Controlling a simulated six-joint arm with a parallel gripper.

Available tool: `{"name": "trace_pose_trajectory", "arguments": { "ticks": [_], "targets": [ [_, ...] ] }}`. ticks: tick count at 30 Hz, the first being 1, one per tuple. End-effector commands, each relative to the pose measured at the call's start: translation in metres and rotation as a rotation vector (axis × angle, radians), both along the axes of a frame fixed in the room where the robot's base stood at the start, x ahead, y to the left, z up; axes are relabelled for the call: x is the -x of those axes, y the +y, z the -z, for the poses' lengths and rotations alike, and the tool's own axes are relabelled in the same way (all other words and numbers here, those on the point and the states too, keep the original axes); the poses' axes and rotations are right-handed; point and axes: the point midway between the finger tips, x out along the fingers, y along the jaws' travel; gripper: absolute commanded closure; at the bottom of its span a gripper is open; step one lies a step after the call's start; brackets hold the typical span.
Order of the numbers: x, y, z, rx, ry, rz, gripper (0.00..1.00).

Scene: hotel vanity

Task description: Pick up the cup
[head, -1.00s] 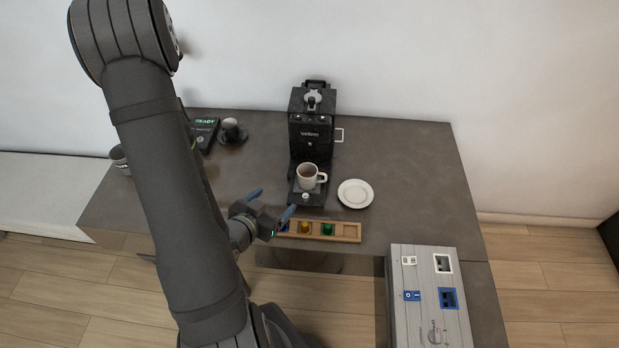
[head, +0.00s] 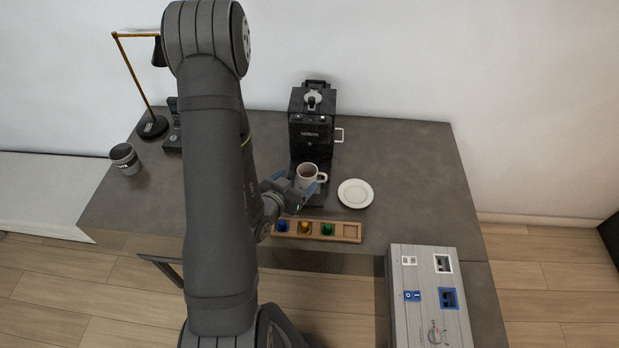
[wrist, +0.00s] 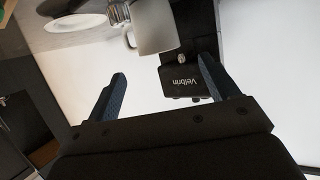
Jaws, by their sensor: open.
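The cup (head: 307,172) is light-coloured with dark liquid inside and stands upright on the drip tray of the black coffee machine (head: 311,132). Its handle points right in the head view. My gripper (head: 293,187) is open, close to the cup's front left side, with blue fingers. In the wrist view the cup (wrist: 160,28) is just beyond the open fingertips (wrist: 160,70), its handle on the left. Nothing is seen between the fingers. I cannot tell whether a finger touches the cup.
A white plate (head: 355,201) lies right of the machine. A wooden tray (head: 347,238) with coloured capsules lies in front. A grey box (head: 418,325) with switches is at front right. The counter's right back is clear.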

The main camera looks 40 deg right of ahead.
Motion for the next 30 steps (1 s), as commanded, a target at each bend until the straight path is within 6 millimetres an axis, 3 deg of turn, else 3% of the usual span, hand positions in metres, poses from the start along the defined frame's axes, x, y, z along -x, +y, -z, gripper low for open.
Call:
{"name": "trace_pose_trajectory", "arguments": {
  "ticks": [5, 15, 23, 30],
  "targets": [
    [-0.003, -0.010, 0.004, 0.000, 0.000, 0.002, 0.20],
    [-0.019, -0.048, 0.020, 0.000, -0.001, 0.001, 0.20],
    [-0.020, -0.050, 0.021, -0.001, 0.000, 0.000, 0.20],
    [-0.020, -0.050, 0.021, -0.001, 0.000, 0.000, 0.65]
  ]
}}
